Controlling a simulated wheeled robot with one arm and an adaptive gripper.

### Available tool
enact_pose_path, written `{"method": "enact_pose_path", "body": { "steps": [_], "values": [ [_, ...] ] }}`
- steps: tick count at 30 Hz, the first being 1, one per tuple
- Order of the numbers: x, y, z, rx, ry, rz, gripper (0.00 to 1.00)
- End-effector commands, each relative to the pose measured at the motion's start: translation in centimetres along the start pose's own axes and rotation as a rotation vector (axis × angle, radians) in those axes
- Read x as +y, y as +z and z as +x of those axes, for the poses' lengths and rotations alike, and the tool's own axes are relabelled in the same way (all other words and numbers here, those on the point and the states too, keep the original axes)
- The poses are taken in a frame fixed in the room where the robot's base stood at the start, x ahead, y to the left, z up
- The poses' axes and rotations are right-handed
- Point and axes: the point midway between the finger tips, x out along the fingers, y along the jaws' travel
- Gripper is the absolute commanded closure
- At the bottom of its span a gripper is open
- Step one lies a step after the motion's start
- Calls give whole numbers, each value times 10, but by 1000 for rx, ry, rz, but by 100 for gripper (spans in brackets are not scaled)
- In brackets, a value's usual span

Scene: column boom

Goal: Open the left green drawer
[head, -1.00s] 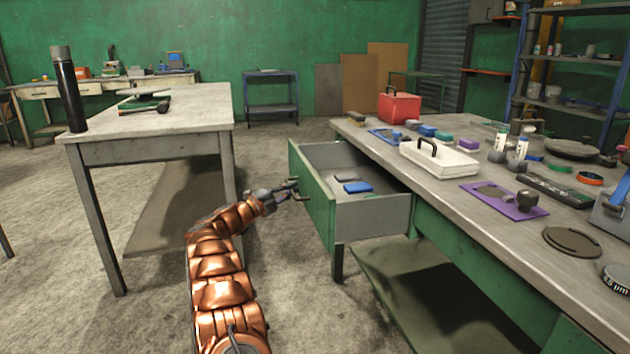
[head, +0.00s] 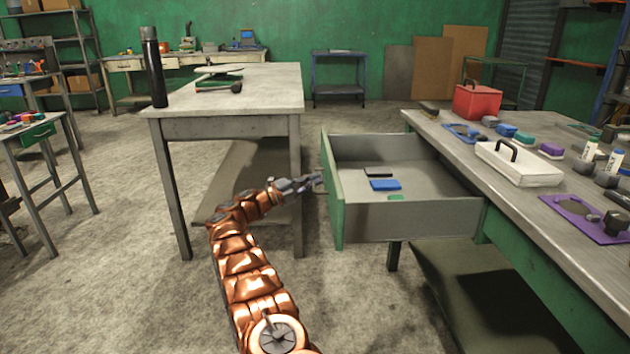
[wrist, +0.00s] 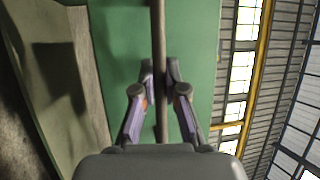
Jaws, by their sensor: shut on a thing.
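The left green drawer (head: 333,200) stands well out from the right workbench, with its grey inside in plain view in the head view. A blue flat item (head: 385,185), a dark flat item (head: 378,172) and a small green item (head: 396,197) lie in it. My gripper (head: 312,182) is at the outer face of the green front. In the wrist view my gripper (wrist: 160,95) is shut on the dark bar handle (wrist: 158,35), which runs between the fingers in front of the green panel (wrist: 195,50). The handle is mostly hidden in the head view.
The right workbench (head: 545,205) holds a red box (head: 477,102), a white case (head: 520,163) and small items. Another table (head: 225,128) with a black bottle (head: 153,67) stands close left of my gripper. Open floor (head: 110,270) lies at the front left.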

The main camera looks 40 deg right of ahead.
Motion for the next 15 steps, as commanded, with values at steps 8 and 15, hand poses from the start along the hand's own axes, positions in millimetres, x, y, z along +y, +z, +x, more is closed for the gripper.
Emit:
{"method": "enact_pose_path", "body": {
  "steps": [8,15],
  "values": [
    [1,-1,2,3,2,-1,83],
    [0,0,0,0,1,0,63]
  ]
}}
